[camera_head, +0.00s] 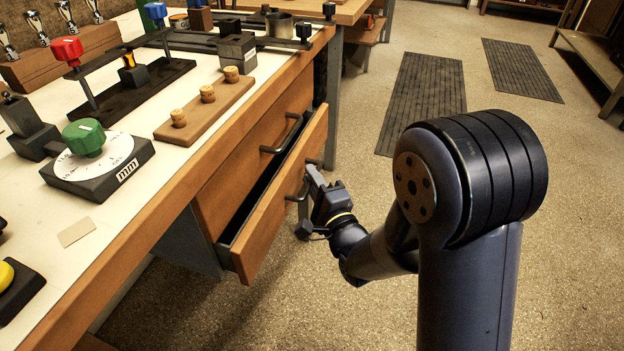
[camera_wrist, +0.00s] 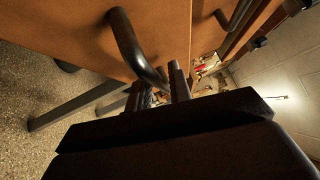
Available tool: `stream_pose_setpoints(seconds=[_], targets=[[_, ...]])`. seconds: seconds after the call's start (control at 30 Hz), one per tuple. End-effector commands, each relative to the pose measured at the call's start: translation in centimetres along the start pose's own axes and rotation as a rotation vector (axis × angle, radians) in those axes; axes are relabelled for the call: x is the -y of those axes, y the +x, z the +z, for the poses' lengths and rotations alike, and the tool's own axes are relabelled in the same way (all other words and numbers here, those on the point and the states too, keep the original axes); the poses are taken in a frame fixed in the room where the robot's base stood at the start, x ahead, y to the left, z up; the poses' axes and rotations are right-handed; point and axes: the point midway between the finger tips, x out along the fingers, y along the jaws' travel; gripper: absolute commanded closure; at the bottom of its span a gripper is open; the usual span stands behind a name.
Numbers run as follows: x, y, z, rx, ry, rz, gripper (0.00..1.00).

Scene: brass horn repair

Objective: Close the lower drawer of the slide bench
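The lower drawer (camera_head: 279,205) of the slide bench is pulled part way out, and its dark interior shows behind the wooden front. Its dark bar handle (camera_head: 292,198) is on the drawer front and also shows close up in the wrist view (camera_wrist: 132,46). My gripper (camera_head: 311,176) is at this handle, on the outer side of the drawer front. In the wrist view, my dark fingers (camera_wrist: 178,82) are right by one end of the handle. Whether they are closed around it or only beside it cannot be told.
The upper drawer, with its own handle (camera_head: 283,136), is closed above. The bench top carries a gauge with a green knob (camera_head: 84,137), a cork holder (camera_head: 205,108) and a red-knobbed fixture (camera_head: 66,50). The floor right of the bench is clear, with dark mats (camera_head: 424,98).

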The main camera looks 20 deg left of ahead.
Motion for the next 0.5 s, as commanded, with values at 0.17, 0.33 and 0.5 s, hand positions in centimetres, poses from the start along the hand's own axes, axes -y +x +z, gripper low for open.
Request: stream_pose_setpoints(seconds=[0.17,0.33,0.5], targets=[[-0.01,0.37,-0.01,-0.001,0.000,0.001,0.80],[0.00,0.34,-0.01,-0.001,0.000,0.001,0.81],[0.00,0.33,-0.02,-0.001,0.000,0.001,0.95]])
